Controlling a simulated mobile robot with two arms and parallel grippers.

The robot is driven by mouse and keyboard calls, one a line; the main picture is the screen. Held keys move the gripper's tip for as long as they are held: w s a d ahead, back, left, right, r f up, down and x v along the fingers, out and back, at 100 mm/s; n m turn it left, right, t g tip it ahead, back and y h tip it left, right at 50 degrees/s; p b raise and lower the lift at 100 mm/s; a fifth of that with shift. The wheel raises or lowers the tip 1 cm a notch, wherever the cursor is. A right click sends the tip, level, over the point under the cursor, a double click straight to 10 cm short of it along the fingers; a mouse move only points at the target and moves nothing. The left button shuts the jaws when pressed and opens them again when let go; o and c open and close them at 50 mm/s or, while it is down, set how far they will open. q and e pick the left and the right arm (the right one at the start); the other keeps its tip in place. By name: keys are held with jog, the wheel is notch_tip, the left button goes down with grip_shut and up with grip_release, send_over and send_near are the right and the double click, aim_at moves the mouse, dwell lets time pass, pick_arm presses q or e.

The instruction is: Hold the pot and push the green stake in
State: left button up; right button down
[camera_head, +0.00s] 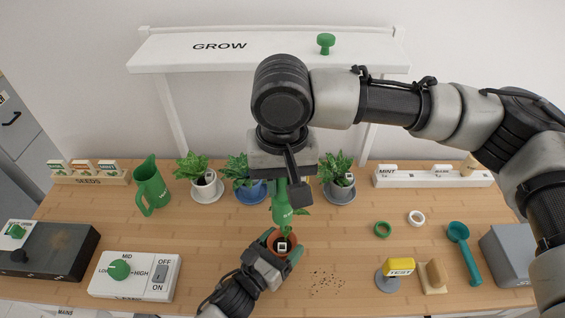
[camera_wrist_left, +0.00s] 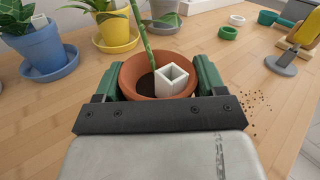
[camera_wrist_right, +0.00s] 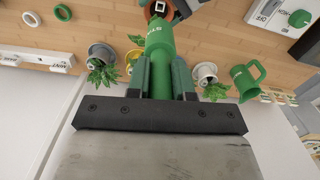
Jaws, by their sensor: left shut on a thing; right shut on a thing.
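A terracotta pot (camera_head: 270,240) with dark soil stands near the front middle of the desk. A white square tube stands in it, clear in the left wrist view. My left gripper (camera_wrist_left: 157,76) is shut on the pot (camera_wrist_left: 131,75), one finger on each side of its rim.
Potted plants (camera_head: 203,185) on saucers stand behind, with a green jug (camera_head: 151,187) to their left. A dial box (camera_head: 133,276) is left of the pot.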

aim_at(282, 202)
jog(key=shift+f, duration=2.85)
jog(key=shift+f, duration=2.05)
jog(key=c, duration=0.9)
grip_release()
notch_tip(282, 202, up, 12)
